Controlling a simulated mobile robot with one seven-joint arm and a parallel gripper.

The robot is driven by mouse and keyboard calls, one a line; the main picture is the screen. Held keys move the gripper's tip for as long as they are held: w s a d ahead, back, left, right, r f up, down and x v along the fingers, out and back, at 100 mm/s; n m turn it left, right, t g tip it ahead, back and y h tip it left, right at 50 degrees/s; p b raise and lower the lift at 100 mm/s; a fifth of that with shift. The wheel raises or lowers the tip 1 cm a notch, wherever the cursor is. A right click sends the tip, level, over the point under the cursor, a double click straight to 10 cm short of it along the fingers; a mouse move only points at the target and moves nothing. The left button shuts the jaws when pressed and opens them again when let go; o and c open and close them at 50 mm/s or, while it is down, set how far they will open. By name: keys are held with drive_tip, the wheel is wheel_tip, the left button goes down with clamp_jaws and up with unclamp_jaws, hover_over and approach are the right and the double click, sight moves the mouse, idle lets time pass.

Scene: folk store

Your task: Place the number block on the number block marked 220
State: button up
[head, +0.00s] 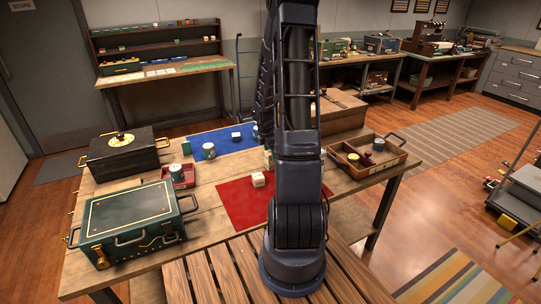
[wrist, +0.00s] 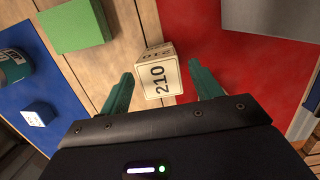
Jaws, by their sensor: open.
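A small pale and blue block (head: 236,137) is on the blue mat, and a similar one shows in the wrist view (wrist: 39,114). I see no 220 marking. My arm hides my gripper in the head view.
In the wrist view, a green block (wrist: 74,25) lies on the wood and a grey object (wrist: 270,17) is over the red mat. In the head view, a green chest (head: 130,222), a black box (head: 122,152), a red tray (head: 178,178) and a wooden tray (head: 368,165) flank the mats.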

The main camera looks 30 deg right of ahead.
wheel_tip(320, 180, up, 10)
drive_tip(key=a, duration=0.2)
wheel_tip(320, 180, up, 10)
drive_tip(key=m+t, duration=0.1)
drive_tip(key=m, duration=0.4)
hover_over(267, 153)
drive_tip(key=s+a, duration=0.5)
drive_tip(key=s, duration=0.1)
drive_tip(key=s+a+r+m+t, duration=0.1)
drive_tip(key=s+a+r+m, duration=0.2)
drive_tip(key=s, duration=0.4)
drive_tip(key=s+a+r+m+t+y, duration=0.1)
drive_tip(key=s+a+r+m, duration=0.3)
drive_tip(key=s, duration=0.3)
drive_tip(key=s+a+r+m+t, duration=0.1)
drive_tip(key=s+a+r+m, duration=0.3)
drive_tip(key=s+r+m, duration=0.1)
drive_tip(key=shift+s+a+r+m+t+y, duration=0.15)
drive_tip(key=shift+s+r+m+t+y, duration=0.25)
drive_tip(key=shift+s, duration=0.7)
